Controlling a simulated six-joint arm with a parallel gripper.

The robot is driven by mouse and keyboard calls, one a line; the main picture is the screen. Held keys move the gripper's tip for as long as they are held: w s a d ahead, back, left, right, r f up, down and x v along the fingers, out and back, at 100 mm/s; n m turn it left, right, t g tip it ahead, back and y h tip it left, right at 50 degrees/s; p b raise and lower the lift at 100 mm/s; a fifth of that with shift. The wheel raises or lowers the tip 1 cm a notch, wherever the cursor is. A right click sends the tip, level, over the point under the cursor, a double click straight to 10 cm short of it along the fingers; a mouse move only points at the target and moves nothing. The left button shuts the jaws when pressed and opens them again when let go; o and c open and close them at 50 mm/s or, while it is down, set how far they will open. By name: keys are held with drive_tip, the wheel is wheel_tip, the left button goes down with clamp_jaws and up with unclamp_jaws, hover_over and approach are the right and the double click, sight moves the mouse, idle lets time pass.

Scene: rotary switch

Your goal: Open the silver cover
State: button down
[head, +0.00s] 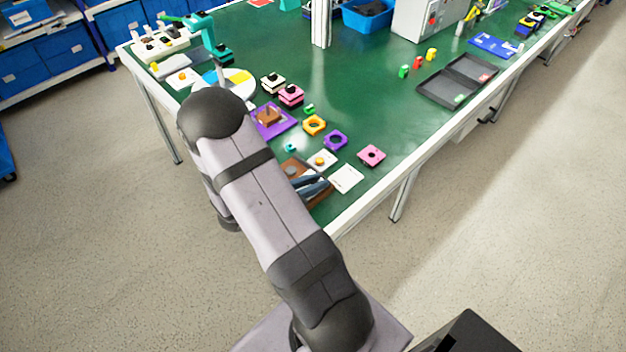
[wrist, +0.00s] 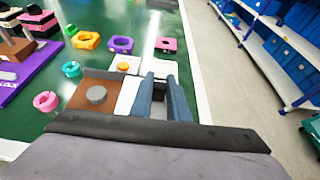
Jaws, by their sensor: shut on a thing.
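In the head view my gripper (head: 318,184) is low over the brown base (head: 322,199), near the table's front edge. A pale, silver-white flat panel, which I take for the silver cover (wrist: 127,96), lies against the fingers, right of the knob.
A white plate with an orange button (head: 322,160) lies just behind. A pink block (head: 371,155), a purple ring (head: 335,140) and an orange ring (head: 314,125) stand further back. A pink ring (wrist: 46,101) is left of the brown base. The table's front edge is close.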

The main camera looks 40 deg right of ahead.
drive_tip(key=c, duration=1.7)
unclamp_jaws()
drive_tip(key=shift+b+v, duration=0.55)
drive_tip(key=shift+v, duration=3.15)
